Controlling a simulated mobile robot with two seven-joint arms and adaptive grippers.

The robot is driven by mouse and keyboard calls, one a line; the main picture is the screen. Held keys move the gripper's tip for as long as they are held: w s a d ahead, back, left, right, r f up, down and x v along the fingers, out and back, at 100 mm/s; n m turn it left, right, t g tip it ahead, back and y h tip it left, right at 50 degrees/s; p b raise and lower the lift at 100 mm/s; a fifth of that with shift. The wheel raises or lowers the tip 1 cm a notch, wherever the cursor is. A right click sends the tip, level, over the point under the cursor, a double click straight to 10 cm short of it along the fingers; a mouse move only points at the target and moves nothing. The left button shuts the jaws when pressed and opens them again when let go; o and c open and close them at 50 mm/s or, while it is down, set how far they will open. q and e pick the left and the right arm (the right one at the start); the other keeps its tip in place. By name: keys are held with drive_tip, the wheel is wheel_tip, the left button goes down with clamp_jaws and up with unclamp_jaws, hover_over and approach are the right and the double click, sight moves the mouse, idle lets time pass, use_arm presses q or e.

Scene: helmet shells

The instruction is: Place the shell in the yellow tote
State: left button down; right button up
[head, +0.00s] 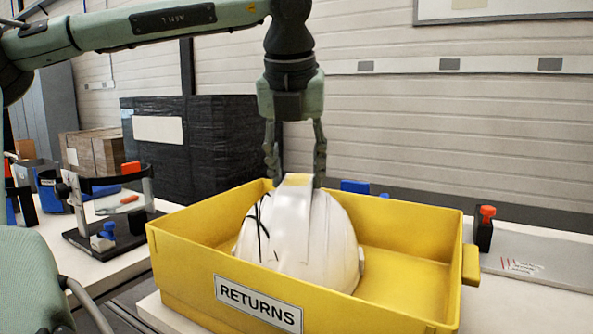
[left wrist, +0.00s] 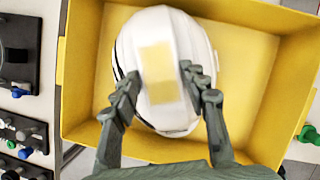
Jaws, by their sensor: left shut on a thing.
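The shell (head: 300,235) is a white helmet shell with a pale yellow patch on top and black lines on its left side. It sits within the walls of the yellow tote (head: 400,301), which has a RETURNS label. I cannot tell whether it touches the floor of the tote. My left gripper (head: 296,170) comes from above and is shut on the shell's top ridge. In the left wrist view the two fingers (left wrist: 164,92) flank the shell (left wrist: 160,55), inside the tote (left wrist: 270,18). My right gripper is not in view.
A black fixture with an orange clamp (head: 110,215) stands on the table at the left. A black block with an orange knob (head: 485,228) stands right of the tote. A dark wrapped stack (head: 215,130) is behind. The tote's right part is empty.

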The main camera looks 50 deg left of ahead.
use_arm(q)
drive_tip(key=c, duration=0.8)
unclamp_jaws()
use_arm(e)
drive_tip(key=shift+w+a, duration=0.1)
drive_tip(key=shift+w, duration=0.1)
use_arm(q)
drive_tip(key=shift+r, duration=0.3)
drive_tip(key=v, duration=1.1)
drive_tip(key=shift+s+d+r+p, duration=0.1)
drive_tip(key=shift+r+p, duration=0.15)
drive_tip(key=shift+p, duration=0.1)
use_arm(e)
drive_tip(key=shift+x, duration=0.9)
use_arm(q)
drive_tip(key=shift+f, duration=0.1)
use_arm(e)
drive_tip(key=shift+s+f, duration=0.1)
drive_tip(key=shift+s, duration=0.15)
